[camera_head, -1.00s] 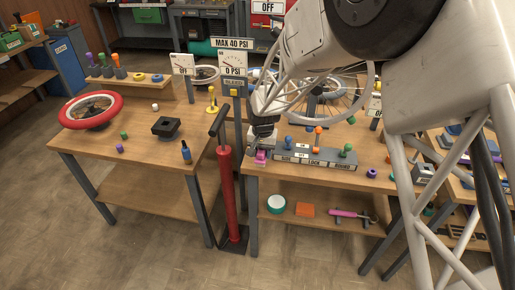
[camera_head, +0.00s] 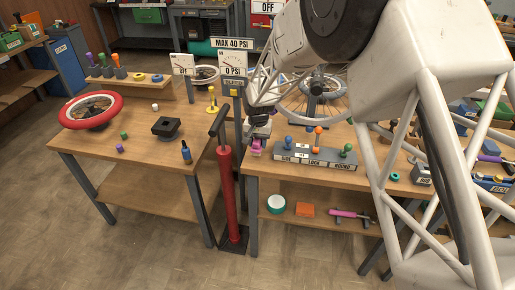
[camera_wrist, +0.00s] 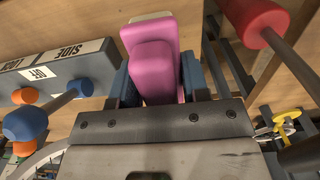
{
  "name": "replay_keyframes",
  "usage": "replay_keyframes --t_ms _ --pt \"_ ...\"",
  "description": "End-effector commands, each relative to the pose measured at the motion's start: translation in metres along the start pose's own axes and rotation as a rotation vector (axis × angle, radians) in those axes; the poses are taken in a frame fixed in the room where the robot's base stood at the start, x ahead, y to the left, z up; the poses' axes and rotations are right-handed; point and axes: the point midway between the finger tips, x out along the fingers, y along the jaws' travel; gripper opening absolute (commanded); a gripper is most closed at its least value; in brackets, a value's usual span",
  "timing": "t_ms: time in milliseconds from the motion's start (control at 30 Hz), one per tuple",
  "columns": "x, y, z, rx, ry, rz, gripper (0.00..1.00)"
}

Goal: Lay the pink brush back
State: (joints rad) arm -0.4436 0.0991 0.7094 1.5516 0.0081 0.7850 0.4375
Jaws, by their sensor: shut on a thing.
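The pink brush (camera_wrist: 157,62) is a pink block with a paler end, gripped between the blue fingers of my gripper (camera_wrist: 160,82) in the wrist view. In the head view my gripper (camera_head: 258,140) is above the front left corner of the right bench, and the brush (camera_head: 256,149) shows small and pink just under it. The brush looks a little above or at the bench top; I cannot tell whether it touches.
A grey lever block (camera_head: 315,155) with blue, orange and green knobs stands right beside the gripper. A red pump (camera_head: 226,185) rises at the bench gap to the left.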

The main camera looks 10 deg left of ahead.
Motion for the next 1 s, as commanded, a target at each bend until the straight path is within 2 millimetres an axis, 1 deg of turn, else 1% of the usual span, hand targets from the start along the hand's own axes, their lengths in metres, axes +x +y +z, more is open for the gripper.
replay_keyframes --t_ms 67,300,400,800,833,900,1000 --pt "0.000 -0.003 -0.005 0.000 0.001 0.000 0.23" --pt "0.029 -0.002 -0.005 0.000 -0.003 -0.002 0.23" --pt "0.035 -0.002 -0.005 0.000 -0.002 -0.003 0.23" --pt "0.037 -0.002 -0.005 0.000 -0.002 -0.003 0.23" --pt "0.037 -0.002 -0.005 0.000 -0.002 -0.003 0.44" --pt "0.037 -0.002 -0.005 0.000 -0.002 -0.003 0.54" --pt "0.037 -0.002 -0.005 0.000 -0.002 -0.003 0.68"
